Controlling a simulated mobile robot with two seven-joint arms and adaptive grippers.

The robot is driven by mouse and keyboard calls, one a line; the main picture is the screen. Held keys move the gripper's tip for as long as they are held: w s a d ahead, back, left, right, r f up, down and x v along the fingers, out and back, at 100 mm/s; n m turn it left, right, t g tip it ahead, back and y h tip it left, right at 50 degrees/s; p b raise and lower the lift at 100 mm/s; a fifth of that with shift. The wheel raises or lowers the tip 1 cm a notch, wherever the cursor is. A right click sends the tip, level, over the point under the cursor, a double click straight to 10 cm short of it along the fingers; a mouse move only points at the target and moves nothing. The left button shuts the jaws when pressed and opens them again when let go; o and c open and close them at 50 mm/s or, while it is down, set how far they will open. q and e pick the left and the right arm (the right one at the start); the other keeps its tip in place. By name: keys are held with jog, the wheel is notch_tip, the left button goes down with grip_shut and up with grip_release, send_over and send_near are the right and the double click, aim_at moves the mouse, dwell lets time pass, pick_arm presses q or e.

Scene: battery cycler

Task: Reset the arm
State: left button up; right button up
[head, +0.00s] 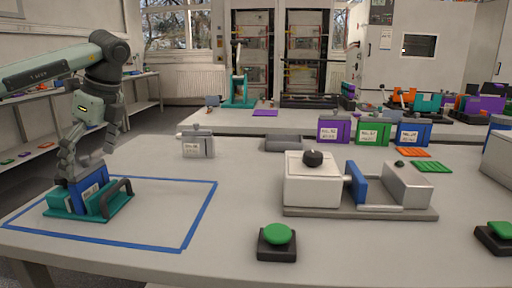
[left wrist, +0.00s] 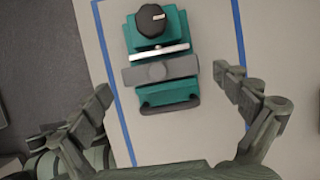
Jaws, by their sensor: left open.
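My left gripper (head: 86,158) hangs over the left side of the table with its fingers pointing down. In the left wrist view its fingers (left wrist: 163,82) are spread wide apart with nothing held between them. Below it, a teal base (head: 62,212) carrying a blue block (head: 90,189) with a white label and a black handle (head: 118,192) stands inside a blue tape outline (head: 190,228). The left wrist view shows a teal fixture (left wrist: 178,92) with a black knob and a grey crossbar, between tape lines. Whether fingers touch the block is unclear. My right gripper is out of view.
A grey-white labelled block (head: 197,145) stands behind the outline. Green buttons (head: 277,235) (head: 501,230) sit near the front.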

pick_arm(q)
jog(key=x, duration=0.3)
jog(key=shift+a+f, duration=0.15)
jog(key=shift+f, duration=0.15)
jog(key=shift+r, duration=0.25)
notch_tip(320, 180, up, 2)
jog(key=shift+r, duration=0.5)
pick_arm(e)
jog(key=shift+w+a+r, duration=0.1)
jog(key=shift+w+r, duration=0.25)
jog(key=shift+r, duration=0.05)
